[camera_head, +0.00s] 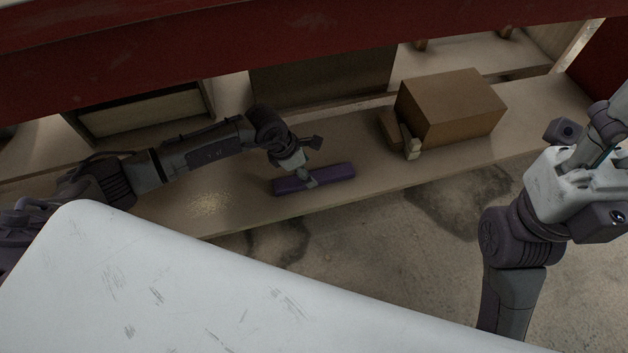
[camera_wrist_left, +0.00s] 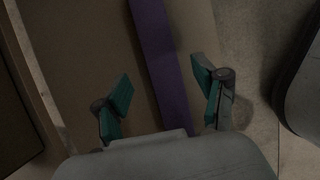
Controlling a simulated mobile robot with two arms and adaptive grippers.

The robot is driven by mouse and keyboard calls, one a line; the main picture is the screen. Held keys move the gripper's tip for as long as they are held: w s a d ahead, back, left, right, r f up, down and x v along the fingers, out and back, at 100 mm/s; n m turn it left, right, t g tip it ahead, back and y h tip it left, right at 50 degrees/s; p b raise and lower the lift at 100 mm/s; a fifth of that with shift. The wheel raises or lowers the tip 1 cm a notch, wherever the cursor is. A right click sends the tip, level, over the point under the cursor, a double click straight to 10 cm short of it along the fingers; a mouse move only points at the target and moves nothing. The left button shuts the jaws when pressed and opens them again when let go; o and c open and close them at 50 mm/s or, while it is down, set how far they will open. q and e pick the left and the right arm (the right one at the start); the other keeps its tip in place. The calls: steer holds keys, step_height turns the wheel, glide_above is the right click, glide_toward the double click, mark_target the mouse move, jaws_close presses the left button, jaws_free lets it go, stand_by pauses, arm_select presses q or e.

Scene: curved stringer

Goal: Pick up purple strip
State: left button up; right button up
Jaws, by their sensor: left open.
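The purple strip (camera_head: 333,174) lies flat on the wooden shelf near its front edge in the head view. My left gripper (camera_head: 308,178) is over the strip, with its fingers close to it. In the left wrist view the strip (camera_wrist_left: 160,60) runs between the two spread teal fingers of the left gripper (camera_wrist_left: 160,97), nearer the right finger. A gap shows on both sides, so the gripper is open. My right gripper (camera_head: 594,168) is raised at the right, away from the strip; its fingers are not clear.
A brown box (camera_head: 450,106) stands on the shelf (camera_head: 384,176) right of the strip, with small wooden blocks (camera_head: 410,142) beside it. A red beam (camera_head: 190,45) crosses above. A dark framed opening (camera_head: 140,110) lies behind my left arm. Bare floor shows in front.

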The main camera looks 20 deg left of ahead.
arm_select(q)
steer(key=b+x, duration=0.1)
steer(key=x, duration=0.2)
steer(key=shift+s+d+f, duration=0.1)
steer(key=shift+f, duration=0.25)
steer(key=shift+r, duration=0.1)
steer(key=c, duration=1.3)
